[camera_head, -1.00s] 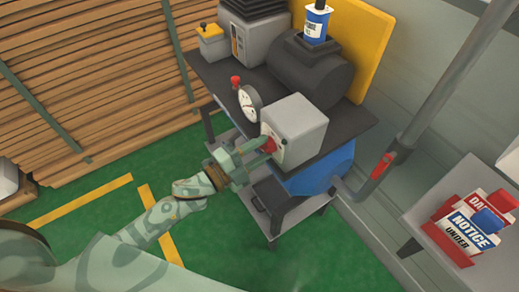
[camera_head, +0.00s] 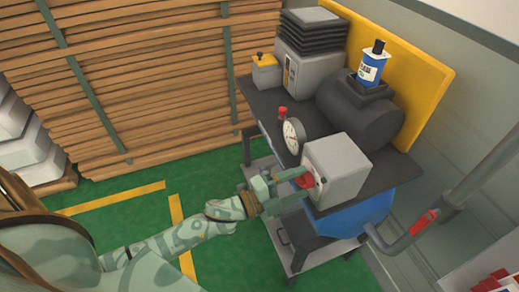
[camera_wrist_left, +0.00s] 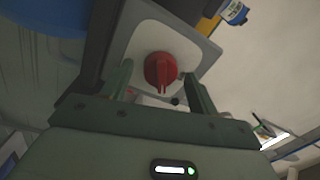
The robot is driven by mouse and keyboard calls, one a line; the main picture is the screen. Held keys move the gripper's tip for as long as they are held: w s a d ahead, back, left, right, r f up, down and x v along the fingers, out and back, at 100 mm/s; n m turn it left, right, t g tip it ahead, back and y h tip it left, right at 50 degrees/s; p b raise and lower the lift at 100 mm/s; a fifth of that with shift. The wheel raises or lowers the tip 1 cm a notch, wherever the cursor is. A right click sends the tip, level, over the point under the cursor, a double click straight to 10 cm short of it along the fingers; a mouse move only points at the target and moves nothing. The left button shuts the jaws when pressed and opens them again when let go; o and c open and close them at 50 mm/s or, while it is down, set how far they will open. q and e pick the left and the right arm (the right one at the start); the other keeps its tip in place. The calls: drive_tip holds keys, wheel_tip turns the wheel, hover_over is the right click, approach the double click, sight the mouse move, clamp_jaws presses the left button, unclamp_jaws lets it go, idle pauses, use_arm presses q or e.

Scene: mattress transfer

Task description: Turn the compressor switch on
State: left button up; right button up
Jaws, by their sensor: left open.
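The compressor switch is a red rotary knob (camera_head: 304,180) on the front of a light grey box (camera_head: 346,167). The box stands on the dark top of the compressor cart (camera_head: 388,172). My left gripper (camera_head: 292,188) is open right in front of the box. In the left wrist view the red knob (camera_wrist_left: 161,70) lies between and just beyond the two open fingers (camera_wrist_left: 161,88), with a finger to each side. Its raised grip runs roughly up and down in that view. I cannot tell whether a finger touches it. My right gripper is not in view.
A pressure gauge (camera_head: 293,136) with a red cap stands beside the box. A black tank (camera_head: 362,110) with a blue can (camera_head: 371,66) is behind. A blue tank (camera_head: 350,216) sits below. A pipe with a red handle (camera_head: 423,222) is at right. Green floor is clear at left.

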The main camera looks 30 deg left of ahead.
use_arm(q)
drive_tip(key=v, duration=1.6)
drive_tip(key=shift+s, duration=0.15)
drive_tip(key=s+a+f+n+g+y, duration=0.2)
drive_tip(key=s+a+f+n+y, duration=0.15)
drive_tip(key=f, duration=0.45)
drive_tip(key=s+a+f+n+g+y, duration=0.1)
drive_tip(key=s+a+f+n+y, duration=0.2)
drive_tip(key=f, duration=0.6)
drive_tip(key=s+a+f+n+g+y, duration=0.25)
drive_tip(key=a+f+n, duration=0.25)
drive_tip(key=f, duration=0.3)
drive_tip(key=s+d+f+n+g+y, duration=0.1)
drive_tip(key=s+f+n+g+y, duration=0.35)
drive_tip(key=s+f, duration=1.1)
drive_tip(key=s+d+f+n+g+h, duration=0.1)
drive_tip(key=s+d+n+g+h, duration=0.1)
drive_tip(key=s+d+g, duration=0.2)
drive_tip(key=s+d, duration=0.3)
drive_tip(key=d, duration=0.1)
drive_tip(key=shift+f+g, duration=0.35)
drive_tip(key=shift+g, duration=0.05)
